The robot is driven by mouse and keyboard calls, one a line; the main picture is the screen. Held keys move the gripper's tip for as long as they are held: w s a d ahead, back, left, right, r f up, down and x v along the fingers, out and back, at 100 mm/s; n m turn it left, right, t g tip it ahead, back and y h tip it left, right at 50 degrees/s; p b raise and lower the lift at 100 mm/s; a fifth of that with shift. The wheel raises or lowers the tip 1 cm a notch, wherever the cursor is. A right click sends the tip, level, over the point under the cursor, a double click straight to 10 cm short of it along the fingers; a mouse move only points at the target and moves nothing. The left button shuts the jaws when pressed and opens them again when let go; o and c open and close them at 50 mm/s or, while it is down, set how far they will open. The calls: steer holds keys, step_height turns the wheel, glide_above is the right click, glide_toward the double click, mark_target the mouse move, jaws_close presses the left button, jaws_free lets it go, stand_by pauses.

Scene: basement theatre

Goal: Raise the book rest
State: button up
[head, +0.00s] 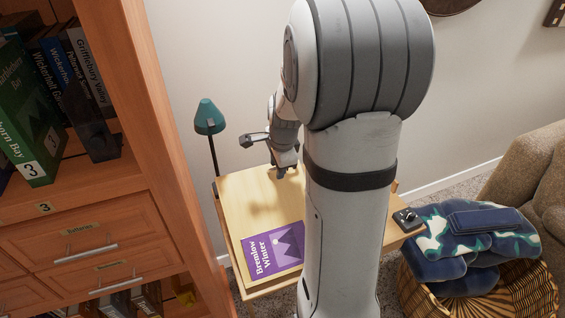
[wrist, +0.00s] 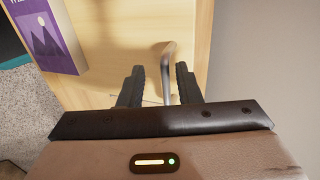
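A pale wooden top (head: 245,205), apparently the book rest, lies beside the bookcase, looking flat or nearly flat. It also fills much of the wrist view (wrist: 110,60). A purple book (head: 272,250) lies near its front edge and shows at upper left in the wrist view (wrist: 48,38). A bent metal rod (wrist: 169,62) rises at the wood's edge. My gripper (head: 284,174) is low over the far part of the top. In the wrist view its fingers (wrist: 160,85) are apart, with the rod between them and a gap visible. My arm hides the top's right part.
A teal lamp (head: 209,117) stands behind the top's left side. A wooden bookcase (head: 165,130) is close on the left. A small dark device (head: 407,218) sits at right. A wicker basket (head: 515,295) with blankets (head: 470,238) and a sofa (head: 535,165) fill the right.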

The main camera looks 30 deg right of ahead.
steer(key=shift+r, duration=0.1)
steer(key=shift+r, duration=0.15)
steer(key=v, duration=0.7)
steer(key=shift+r+p, duration=0.2)
steer(key=shift+p, duration=0.25)
steer(key=shift+s, duration=0.1)
steer(key=s+a+r+n+p, duration=0.3)
steer(key=s+a+n, duration=0.3)
steer(key=s+n, duration=0.2)
steer(key=s+a+r+n+p, duration=0.3)
steer(key=s+a+n, duration=0.4)
steer(key=n, duration=0.4)
steer(key=shift+s+a+r, duration=0.35)
steer(key=shift+s+r, duration=0.25)
steer(key=shift+s, duration=0.2)
